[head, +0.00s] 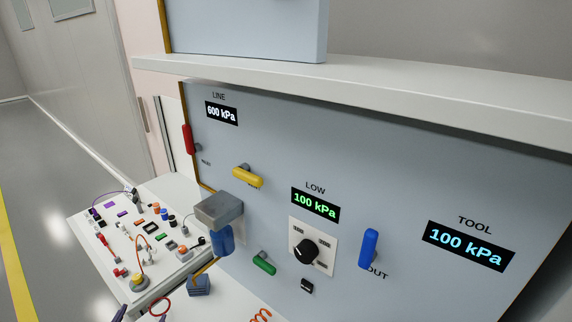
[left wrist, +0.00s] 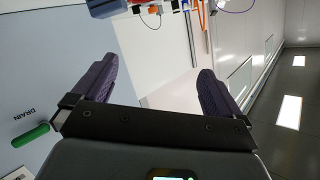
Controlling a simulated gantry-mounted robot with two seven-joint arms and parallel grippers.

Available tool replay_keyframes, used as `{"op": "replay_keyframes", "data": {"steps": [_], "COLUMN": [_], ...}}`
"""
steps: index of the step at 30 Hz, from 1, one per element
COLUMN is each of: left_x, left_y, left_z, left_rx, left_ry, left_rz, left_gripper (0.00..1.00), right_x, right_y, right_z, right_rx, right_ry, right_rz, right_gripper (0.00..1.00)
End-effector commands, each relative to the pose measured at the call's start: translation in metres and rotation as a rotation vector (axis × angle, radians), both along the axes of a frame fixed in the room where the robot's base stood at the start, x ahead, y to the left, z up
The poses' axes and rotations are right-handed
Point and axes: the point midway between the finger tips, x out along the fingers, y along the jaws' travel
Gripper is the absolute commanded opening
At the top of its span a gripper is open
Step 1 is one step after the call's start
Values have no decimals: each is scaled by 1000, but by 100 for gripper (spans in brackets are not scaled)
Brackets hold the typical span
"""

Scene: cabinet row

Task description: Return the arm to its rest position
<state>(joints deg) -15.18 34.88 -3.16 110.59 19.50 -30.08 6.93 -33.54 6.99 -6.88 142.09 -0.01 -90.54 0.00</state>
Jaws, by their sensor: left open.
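My left gripper (left wrist: 156,72) shows in the left wrist view with its two dark purple fingers wide apart and nothing between them. In the head view only a dark fingertip (head: 118,313) shows at the bottom edge, low in front of the side table; the rest of the arm is out of the picture. The gripper is apart from the grey-blue panel (head: 400,180) and its handles. A green handle (head: 264,263) is low on the panel, and it also shows beside the word DRAIN in the left wrist view (left wrist: 30,135). My right gripper is not in view.
The panel carries a red handle (head: 187,139), a yellow handle (head: 247,177), a blue handle (head: 369,248) and a black knob (head: 305,251). A grey filter block (head: 219,210) juts out. A shelf (head: 350,85) overhangs. The side table (head: 85,225) is cluttered; open floor lies left.

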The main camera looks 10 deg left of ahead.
Motion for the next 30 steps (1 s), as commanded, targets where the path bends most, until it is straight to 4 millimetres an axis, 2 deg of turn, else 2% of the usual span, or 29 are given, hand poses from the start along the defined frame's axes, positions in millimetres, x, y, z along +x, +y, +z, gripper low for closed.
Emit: {"op": "replay_keyframes", "data": {"steps": [1,6,12,18,24,30], "left_x": [-10,-49,-109,-178,-240,-240], "left_y": [-14,-50,-90,-120,-138,-168], "left_z": [-10,-34,-53,-58,-49,-57], "left_rx": [-12,-19,7,65,129,-47], "left_ry": [61,274,538,789,997,977], "left_rz": [-13,-44,-88,-134,-166,-145], "left_gripper": [100,100,100,100,100,100], "right_x": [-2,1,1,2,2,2], "right_y": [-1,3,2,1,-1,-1], "right_z": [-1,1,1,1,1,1], "right_rx": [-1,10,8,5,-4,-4], "right_ry": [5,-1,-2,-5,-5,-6], "right_rz": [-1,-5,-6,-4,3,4], "right_gripper": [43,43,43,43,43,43]}}
